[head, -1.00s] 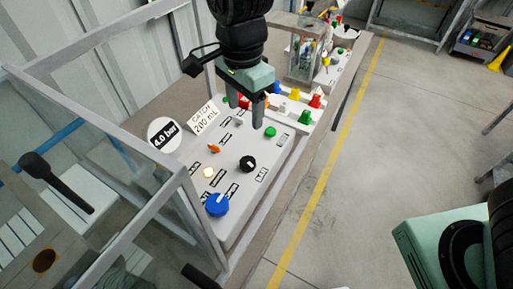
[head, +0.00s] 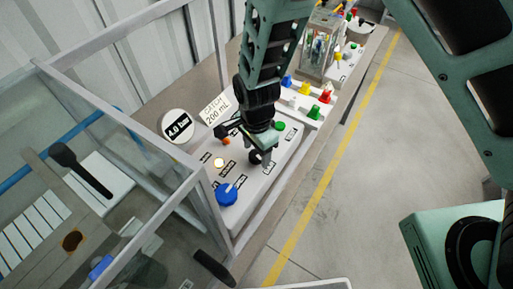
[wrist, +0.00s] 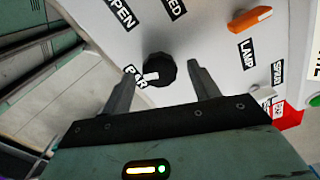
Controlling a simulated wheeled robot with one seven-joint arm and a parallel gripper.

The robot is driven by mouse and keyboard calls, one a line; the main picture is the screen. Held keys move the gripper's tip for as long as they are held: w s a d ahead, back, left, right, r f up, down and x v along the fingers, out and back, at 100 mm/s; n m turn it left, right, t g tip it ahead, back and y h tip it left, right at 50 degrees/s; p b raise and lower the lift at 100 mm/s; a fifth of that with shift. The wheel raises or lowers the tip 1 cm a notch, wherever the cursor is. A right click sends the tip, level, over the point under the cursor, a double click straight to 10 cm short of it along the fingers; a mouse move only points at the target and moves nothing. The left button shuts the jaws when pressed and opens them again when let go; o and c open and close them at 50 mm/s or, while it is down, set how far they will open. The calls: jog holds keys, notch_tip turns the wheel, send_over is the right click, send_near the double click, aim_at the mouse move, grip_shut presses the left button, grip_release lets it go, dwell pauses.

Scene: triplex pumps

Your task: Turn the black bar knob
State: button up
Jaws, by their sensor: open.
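The black bar knob (wrist: 160,67) is round, with a white pointer, and sits on the pale panel (wrist: 215,40) beside a label reading BAR. In the wrist view it lies between my two open fingertips, with a visible gap on each side; whether the tips reach its depth I cannot tell. In the head view the knob (head: 255,157) is partly hidden by my gripper (head: 261,158), which points down at it. My gripper is open and holds nothing.
An orange knob (wrist: 250,20) and a green button (head: 280,126) are near. A large blue knob (head: 227,194) and a lit round lamp (head: 219,163) are toward the panel's near end. A framed clear enclosure (head: 150,110) stands left. Floor to the right is open.

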jog(key=shift+f, duration=0.35)
jog(key=c, duration=1)
